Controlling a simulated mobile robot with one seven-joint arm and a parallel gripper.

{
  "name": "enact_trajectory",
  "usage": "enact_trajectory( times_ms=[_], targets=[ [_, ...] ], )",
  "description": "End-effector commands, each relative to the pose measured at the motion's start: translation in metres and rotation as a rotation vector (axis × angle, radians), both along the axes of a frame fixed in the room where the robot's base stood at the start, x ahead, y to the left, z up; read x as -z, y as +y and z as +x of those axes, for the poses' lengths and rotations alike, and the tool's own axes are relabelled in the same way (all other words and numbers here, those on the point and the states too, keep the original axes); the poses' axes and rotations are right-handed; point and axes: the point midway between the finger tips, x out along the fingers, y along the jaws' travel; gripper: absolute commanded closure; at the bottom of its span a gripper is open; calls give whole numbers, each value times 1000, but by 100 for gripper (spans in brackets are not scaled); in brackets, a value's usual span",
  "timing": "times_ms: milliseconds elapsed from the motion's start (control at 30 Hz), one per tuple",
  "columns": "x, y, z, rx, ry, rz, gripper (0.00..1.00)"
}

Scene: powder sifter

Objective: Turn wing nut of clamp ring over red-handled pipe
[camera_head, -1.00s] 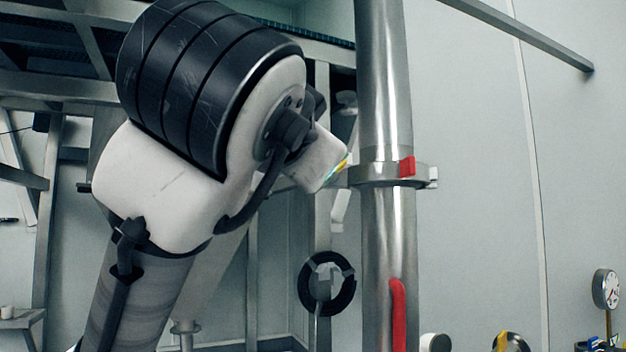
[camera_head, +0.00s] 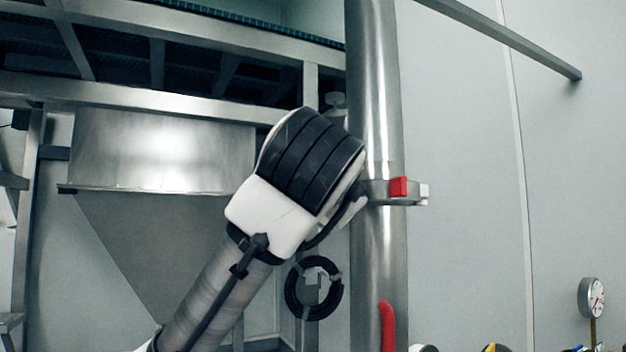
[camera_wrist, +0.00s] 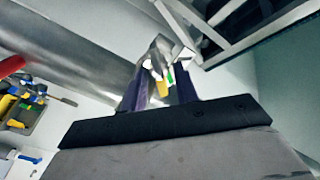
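The steel pipe (camera_head: 375,130) stands upright in the head view, with a red handle (camera_head: 387,325) low on it. A metal clamp ring (camera_head: 378,193) with a red tab (camera_head: 399,187) goes around the pipe. In the wrist view the pipe (camera_wrist: 85,72) runs across the upper left. My gripper (camera_wrist: 161,68) shows there with its two dark fingers apart. A metal clamp piece (camera_wrist: 160,48), perhaps the wing nut, lies at and between the fingertips; I cannot tell if they touch it. Yellow and green marks show there.
A steel hopper (camera_head: 165,150) and frame stand behind my arm at left. A black coil (camera_head: 313,288) hangs left of the pipe. A gauge (camera_head: 591,297) stands at lower right.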

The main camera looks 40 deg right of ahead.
Motion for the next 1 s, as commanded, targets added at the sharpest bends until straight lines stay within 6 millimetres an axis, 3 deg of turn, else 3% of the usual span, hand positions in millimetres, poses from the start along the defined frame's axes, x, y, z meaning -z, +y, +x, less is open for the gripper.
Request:
enact_trajectory(
  times_ms=[433,700,1000],
  targets=[
    [0,-9,10,0,0,0,70],
    [0,-9,10,0,0,0,100],
    [1,-9,10,0,17,-18,100]
  ],
)
